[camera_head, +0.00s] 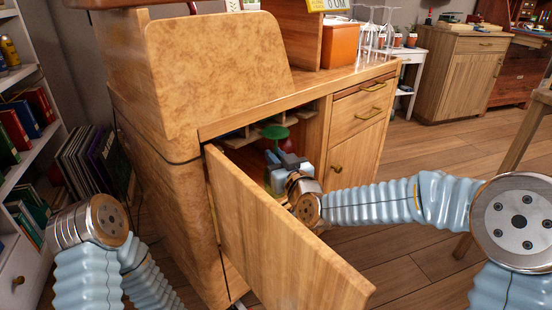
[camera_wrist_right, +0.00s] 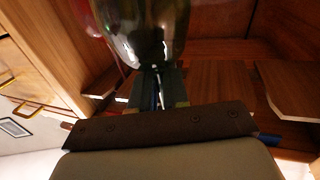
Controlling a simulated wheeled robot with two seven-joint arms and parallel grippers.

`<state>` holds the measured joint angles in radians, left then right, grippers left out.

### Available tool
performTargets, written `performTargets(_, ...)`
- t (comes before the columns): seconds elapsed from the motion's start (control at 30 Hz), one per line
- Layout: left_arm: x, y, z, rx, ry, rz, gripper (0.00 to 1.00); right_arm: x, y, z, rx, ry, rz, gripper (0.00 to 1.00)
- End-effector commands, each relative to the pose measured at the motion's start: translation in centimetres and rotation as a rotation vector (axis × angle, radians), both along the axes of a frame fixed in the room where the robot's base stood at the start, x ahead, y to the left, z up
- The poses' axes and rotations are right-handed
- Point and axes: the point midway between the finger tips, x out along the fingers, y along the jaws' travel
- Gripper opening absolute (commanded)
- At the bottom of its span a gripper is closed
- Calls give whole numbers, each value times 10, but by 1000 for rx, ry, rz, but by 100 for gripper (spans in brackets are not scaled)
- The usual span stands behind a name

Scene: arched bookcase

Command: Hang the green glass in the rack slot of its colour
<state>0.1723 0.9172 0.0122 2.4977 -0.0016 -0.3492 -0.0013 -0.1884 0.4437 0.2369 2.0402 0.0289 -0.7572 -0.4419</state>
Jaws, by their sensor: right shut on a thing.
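My right gripper (camera_head: 277,163) is inside the cabinet opening and shut on the glass. In the right wrist view the bowl of the glass (camera_wrist_right: 145,30) looks dark, and the gripper fingers (camera_wrist_right: 157,85) close at its narrow end. I cannot tell whether the foot touches the rack or sits in a slot. The slot colours are not readable. My left arm shows at the left, but its gripper is out of view.
The open cabinet door (camera_head: 275,235) stands in front of the opening, below my right forearm. A reddish object (camera_head: 288,146) is just behind the gripper. A bookshelf (camera_head: 30,130) is at left.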

Motion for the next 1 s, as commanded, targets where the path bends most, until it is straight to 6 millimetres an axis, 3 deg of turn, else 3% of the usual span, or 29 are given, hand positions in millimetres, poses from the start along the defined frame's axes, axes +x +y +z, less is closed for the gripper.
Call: performTargets(1.0,0,0,-1,0,0,0,54,22,21,1,0,-1,1,0)
